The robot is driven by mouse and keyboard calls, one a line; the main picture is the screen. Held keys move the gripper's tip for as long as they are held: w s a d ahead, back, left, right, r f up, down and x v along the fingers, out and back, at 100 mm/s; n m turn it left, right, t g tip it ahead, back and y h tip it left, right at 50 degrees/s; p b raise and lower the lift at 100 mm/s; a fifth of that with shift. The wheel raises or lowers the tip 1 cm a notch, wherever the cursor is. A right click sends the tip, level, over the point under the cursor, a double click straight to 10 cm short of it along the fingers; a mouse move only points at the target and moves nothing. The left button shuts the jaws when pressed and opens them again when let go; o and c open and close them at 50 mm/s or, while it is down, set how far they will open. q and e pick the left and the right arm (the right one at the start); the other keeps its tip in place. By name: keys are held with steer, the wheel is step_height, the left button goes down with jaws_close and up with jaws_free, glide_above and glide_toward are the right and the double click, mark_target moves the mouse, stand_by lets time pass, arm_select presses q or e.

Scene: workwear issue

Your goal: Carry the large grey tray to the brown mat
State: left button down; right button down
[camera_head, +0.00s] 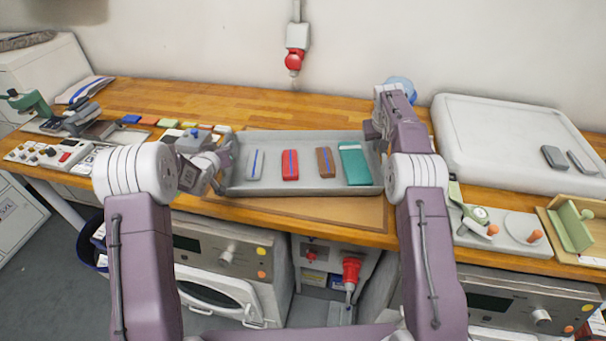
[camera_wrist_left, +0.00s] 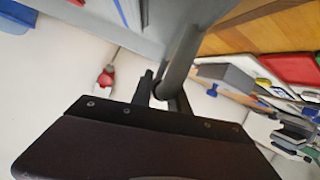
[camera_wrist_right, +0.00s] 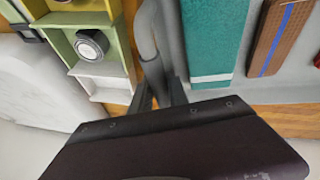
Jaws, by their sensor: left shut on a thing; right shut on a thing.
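The large grey tray (camera_head: 310,137) is in the middle of the head view, over the brown mat (camera_head: 335,211). Folded items in grey, red, brown and teal lie in it in a row. The mat shows along the tray's front and right; whether the tray touches it I cannot tell. My left gripper (camera_head: 222,172) is shut on the tray's left handle, which also shows in the left wrist view (camera_wrist_left: 182,60). My right gripper (camera_head: 378,140) is at the right end, mostly hidden by my arm; the right wrist view shows it shut on the right handle (camera_wrist_right: 150,45).
A large pale case (camera_head: 500,130) with two dark blocks on it stands at the right. Coloured pieces (camera_head: 150,120) and a control panel (camera_head: 50,150) are at the left.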

arm_select(q)
steer(key=c, duration=1.7)
jaws_free()
steer(key=shift+f, duration=0.55)
arm_select(e)
steer(key=c, duration=1.7)
jaws_free()
steer(key=shift+f, duration=0.55)
arm_select(q)
steer(key=o, duration=0.4)
steer(key=shift+r, duration=0.15)
arm_select(e)
steer(key=o, duration=0.4)
steer(key=shift+r, duration=0.15)
arm_select(q)
steer(key=shift+o, duration=0.2)
steer(key=shift+r, duration=0.1)
arm_select(e)
steer(key=shift+r, duration=0.1)
steer(key=shift+s, duration=0.1)
arm_select(q)
steer(key=v, duration=1.2)
arm_select(e)
steer(key=v, duration=1.1)
steer(key=shift+s+a+r, duration=0.1)
steer(key=shift+r, duration=0.3)
